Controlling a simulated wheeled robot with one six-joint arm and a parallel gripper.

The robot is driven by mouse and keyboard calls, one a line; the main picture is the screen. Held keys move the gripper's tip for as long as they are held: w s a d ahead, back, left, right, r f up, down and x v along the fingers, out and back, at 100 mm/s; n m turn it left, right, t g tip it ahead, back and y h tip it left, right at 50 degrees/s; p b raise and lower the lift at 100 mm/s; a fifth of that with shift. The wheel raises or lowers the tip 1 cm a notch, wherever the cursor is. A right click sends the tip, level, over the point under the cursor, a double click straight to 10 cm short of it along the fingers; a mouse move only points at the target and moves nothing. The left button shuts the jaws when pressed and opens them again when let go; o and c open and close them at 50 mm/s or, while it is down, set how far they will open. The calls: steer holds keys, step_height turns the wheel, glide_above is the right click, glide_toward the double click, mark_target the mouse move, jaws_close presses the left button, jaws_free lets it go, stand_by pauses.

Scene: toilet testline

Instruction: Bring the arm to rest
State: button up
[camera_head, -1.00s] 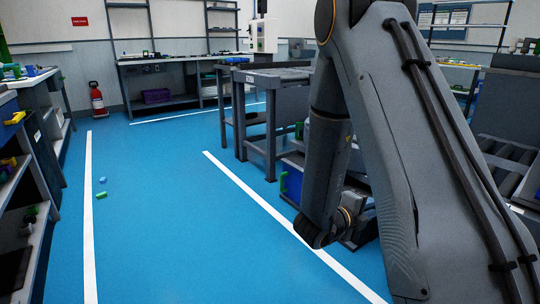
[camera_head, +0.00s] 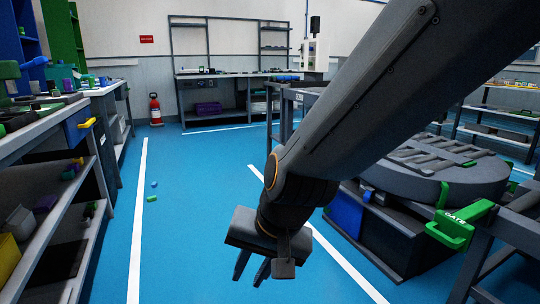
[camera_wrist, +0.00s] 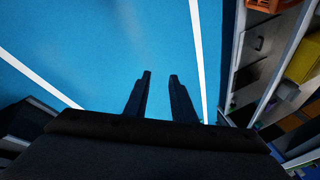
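My gripper (camera_head: 253,272) hangs at the end of my arm in the lower middle of the head view. It points down over the blue floor (camera_head: 190,230). In the wrist view my gripper (camera_wrist: 160,76) shows two dark fingers standing apart with bare blue floor between and beyond them. Nothing is held. My arm reaches from the upper right down to the middle of the head view and hides part of the workstation behind it.
Shelving (camera_head: 60,215) with bins runs along the left. A round grey turntable (camera_head: 430,170) and a green gate handle (camera_head: 460,226) are at the right. A fire extinguisher (camera_head: 155,110) and a workbench (camera_head: 240,74) stand at the back. Small green and blue pieces (camera_head: 151,199) lie on the open floor.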

steer(key=s+d+r+n+g+h, duration=0.25)
steer(key=s+n, duration=0.45)
steer(key=s, duration=0.5)
steer(key=d+r+m+p, duration=0.3)
steer(key=d+r+p, duration=0.7)
steer(key=p, duration=0.7)
steer(key=d+r+m+h+p, duration=0.1)
steer(key=d+r+m+p, duration=0.1)
steer(key=d+r+p, duration=0.8)
step_height(320, 180, up, 6)
steer(key=p, duration=0.7)
steer(key=shift+d+f+m+p, duration=0.15)
steer(key=shift+d+m+p, duration=0.1)
steer(key=shift+m+p, duration=0.15)
